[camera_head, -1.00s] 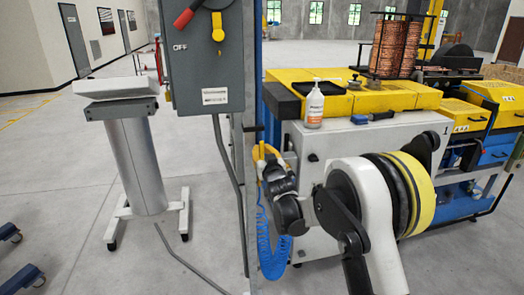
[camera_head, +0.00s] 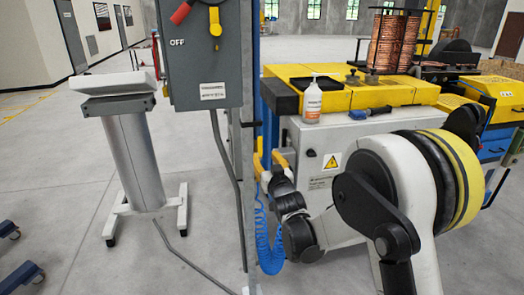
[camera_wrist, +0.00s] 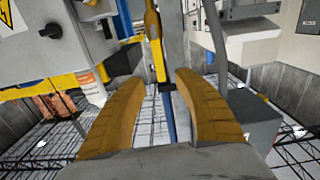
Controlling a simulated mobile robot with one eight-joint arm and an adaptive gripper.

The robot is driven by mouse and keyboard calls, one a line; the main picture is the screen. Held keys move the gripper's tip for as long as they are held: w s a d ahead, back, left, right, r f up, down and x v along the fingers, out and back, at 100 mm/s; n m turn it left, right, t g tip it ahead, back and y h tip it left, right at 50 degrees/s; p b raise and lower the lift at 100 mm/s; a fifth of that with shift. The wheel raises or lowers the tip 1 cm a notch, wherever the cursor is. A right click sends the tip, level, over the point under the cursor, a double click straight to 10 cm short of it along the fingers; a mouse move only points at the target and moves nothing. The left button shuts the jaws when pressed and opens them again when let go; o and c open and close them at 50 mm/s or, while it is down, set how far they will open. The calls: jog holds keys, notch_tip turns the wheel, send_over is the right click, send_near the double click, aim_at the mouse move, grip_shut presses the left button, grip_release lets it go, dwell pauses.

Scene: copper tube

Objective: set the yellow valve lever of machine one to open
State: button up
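The yellow valve lever (camera_wrist: 153,40) is a long narrow bar in the upside-down wrist view, lying nearly upright in the picture along the grey post (camera_wrist: 172,35). My gripper (camera_wrist: 160,82) has its two orange-yellow fingers spread wide. The lever's lower picture end shows in line with the gap between the fingertips, and I see no finger touching it. In the head view my gripper (camera_head: 269,160) is at the post beside machine one, fingers pointing up and apart. The lever cannot be told apart from the yellow fingers there.
A grey switch cabinet (camera_head: 205,75) hangs left of the post. A blue coiled hose (camera_head: 265,240) hangs below my gripper. Machine one (camera_head: 306,190) stands close on the right, with a bottle (camera_head: 313,102) and screwdriver (camera_head: 372,112) on top. A white stand (camera_head: 140,160) is left.

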jog(key=v, duration=0.3)
jog(key=s+d+r+m+g+h, duration=0.1)
jog(key=s+d+r+g+h, duration=0.15)
jog(key=s+d, duration=0.5)
jog(key=s+d+r+m+g+h, duration=0.1)
jog(key=s+d+r+g+h, duration=0.15)
jog(key=s+d, duration=0.5)
jog(key=s+d+f+g, duration=0.2)
jog(key=s+d+f, duration=0.1)
jog(key=s, duration=0.9)
jog(key=s+d+f+m+g, duration=0.1)
jog(key=s+d+f+g, duration=0.2)
jog(key=s, duration=0.9)
jog(key=shift+f, duration=0.3)
